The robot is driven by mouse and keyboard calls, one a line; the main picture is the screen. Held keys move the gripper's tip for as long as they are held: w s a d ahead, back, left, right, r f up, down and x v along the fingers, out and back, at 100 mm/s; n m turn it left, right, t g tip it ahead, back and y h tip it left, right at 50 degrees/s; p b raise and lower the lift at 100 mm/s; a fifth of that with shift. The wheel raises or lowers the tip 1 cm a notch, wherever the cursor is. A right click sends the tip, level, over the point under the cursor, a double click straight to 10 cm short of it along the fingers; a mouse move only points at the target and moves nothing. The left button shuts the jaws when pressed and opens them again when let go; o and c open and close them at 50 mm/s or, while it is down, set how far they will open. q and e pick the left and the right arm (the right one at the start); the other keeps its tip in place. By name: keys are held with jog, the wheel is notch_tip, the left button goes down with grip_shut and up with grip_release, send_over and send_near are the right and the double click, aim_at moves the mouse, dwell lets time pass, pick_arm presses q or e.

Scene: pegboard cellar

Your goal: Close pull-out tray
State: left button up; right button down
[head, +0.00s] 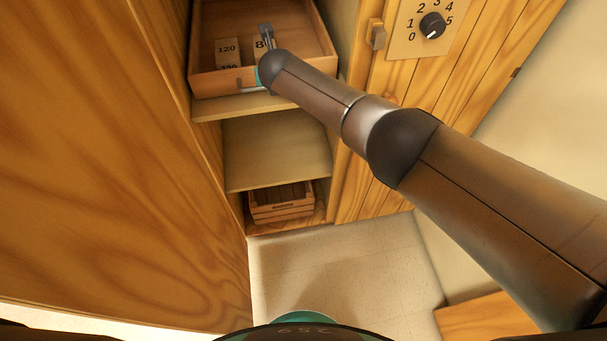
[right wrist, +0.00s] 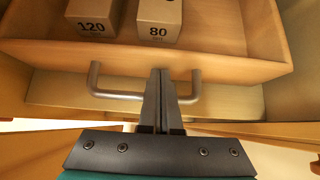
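The pull-out tray (head: 207,80) is a wooden open-topped drawer near the top of the head view, standing out from its cabinet. It also fills the top of the right wrist view (right wrist: 235,68). Its front carries a grey bar handle (right wrist: 112,95). My right gripper (head: 265,30) reaches the tray's front from the right. In the right wrist view its fingers (right wrist: 160,72) are together, crossing over the handle bar near its middle, tips by the tray front. I cannot tell whether they touch the handle or the front. My left gripper is out of view.
Cardboard boxes marked 120 (head: 227,48) and 80 (right wrist: 158,18) sit in the tray. Below are a shelf (head: 275,150) and a slatted crate (head: 281,205). A large wooden panel (head: 110,150) stands close at left. A dial (head: 432,25) is on the right.

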jog(key=shift+w+a+f, duration=0.1)
jog(key=shift+w, duration=0.2)
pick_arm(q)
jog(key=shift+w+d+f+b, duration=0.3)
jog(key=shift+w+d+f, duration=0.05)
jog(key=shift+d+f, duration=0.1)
pick_arm(e)
jog(key=shift+w+r, duration=0.1)
jog(key=shift+r, duration=0.2)
